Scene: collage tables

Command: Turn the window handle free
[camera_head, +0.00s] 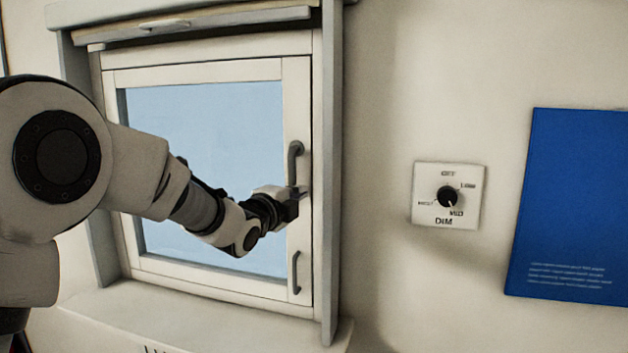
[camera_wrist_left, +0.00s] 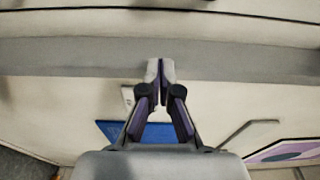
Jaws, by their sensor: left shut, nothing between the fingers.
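The window (camera_head: 200,160) has a white frame around a pale blue pane and looks closed. A grey curved handle (camera_head: 294,160) stands upright on the right side of its frame. A second slim grey handle (camera_head: 295,272) sits lower on the same side. My left gripper (camera_head: 300,193) is at the lower end of the upper handle, which it partly hides; I cannot tell whether they touch. In the left wrist view the left gripper's fingers (camera_wrist_left: 160,70) are together with nothing between them. My right gripper is not in view.
A dimmer plate (camera_head: 448,195) with a black knob is on the wall right of the window. A blue panel (camera_head: 570,200) hangs farther right. A sill (camera_head: 200,318) juts out below the window, and a grey side casing (camera_head: 329,170) stands just right of the handles.

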